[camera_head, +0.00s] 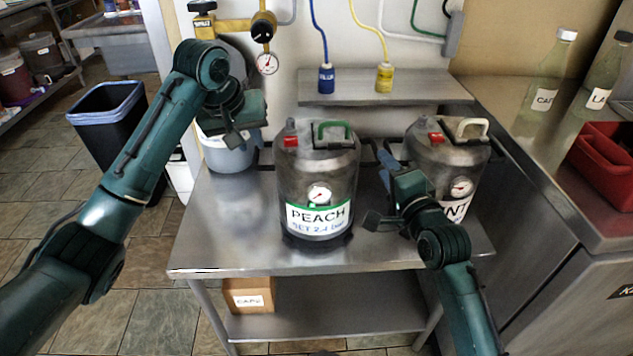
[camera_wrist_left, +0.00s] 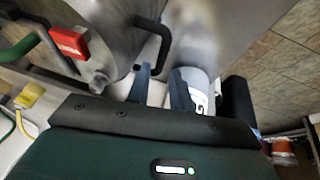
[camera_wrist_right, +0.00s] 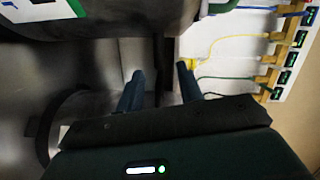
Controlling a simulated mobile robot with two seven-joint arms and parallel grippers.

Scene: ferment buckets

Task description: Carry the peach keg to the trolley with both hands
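The peach keg (camera_head: 318,180), a steel drum with a green top handle, red tag, gauge and PEACH label, stands upright on a steel table (camera_head: 235,250). My left gripper (camera_head: 238,140) is left of the keg, above its side. In the left wrist view its fingers (camera_wrist_left: 160,88) are apart and empty, just short of a black side handle (camera_wrist_left: 154,42) on the keg (camera_wrist_left: 105,25). My right gripper (camera_head: 385,160) is between the peach keg and a second keg. I cannot make out a trolley.
The second keg (camera_head: 450,155), its label partly hidden, stands close on the right. A grey-blue bucket (camera_head: 230,155) stands behind my left gripper. A wall shelf (camera_head: 420,92) with hose ends is behind. A steel counter (camera_head: 540,170) bounds the right; a bin (camera_head: 108,125) stands left.

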